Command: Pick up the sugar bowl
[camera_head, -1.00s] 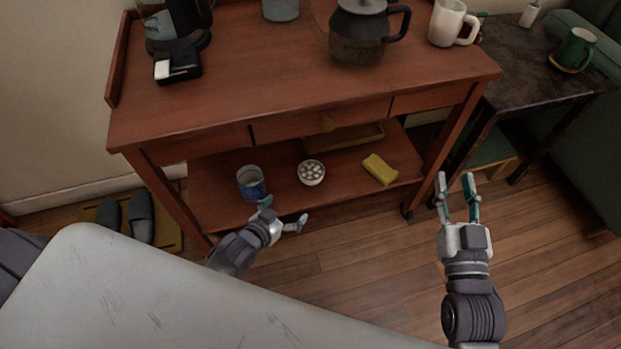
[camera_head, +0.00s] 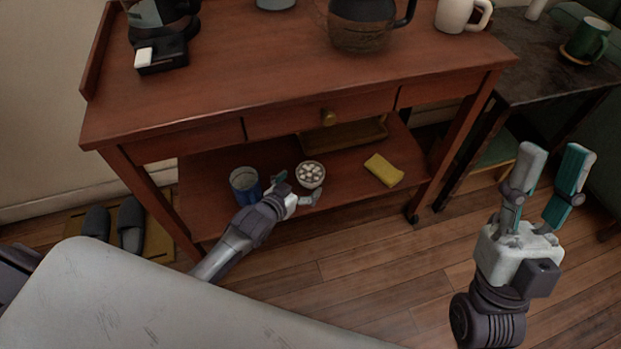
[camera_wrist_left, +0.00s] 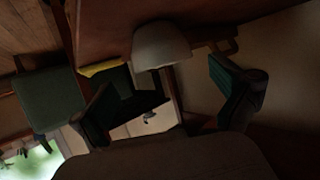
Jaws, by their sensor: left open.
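The sugar bowl (camera_head: 311,174) is a small white bowl holding several white lumps. It stands on the lower shelf of the wooden cart. My left gripper (camera_head: 298,190) is open at the shelf's front, just in front of the bowl, with fingers toward it. In the left wrist view the pale bowl (camera_wrist_left: 162,45) shows beyond and between the open fingers (camera_wrist_left: 165,105). I cannot tell whether a finger touches it. My right gripper (camera_head: 545,180) is open and empty, raised at the right, away from the cart.
A blue tin (camera_head: 245,186) stands close left of my left gripper. A yellow sponge (camera_head: 384,170) lies to the bowl's right. The cart's drawer front (camera_head: 318,116) and top (camera_head: 290,70) are above the shelf. Slippers (camera_head: 131,224) lie on the floor at left.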

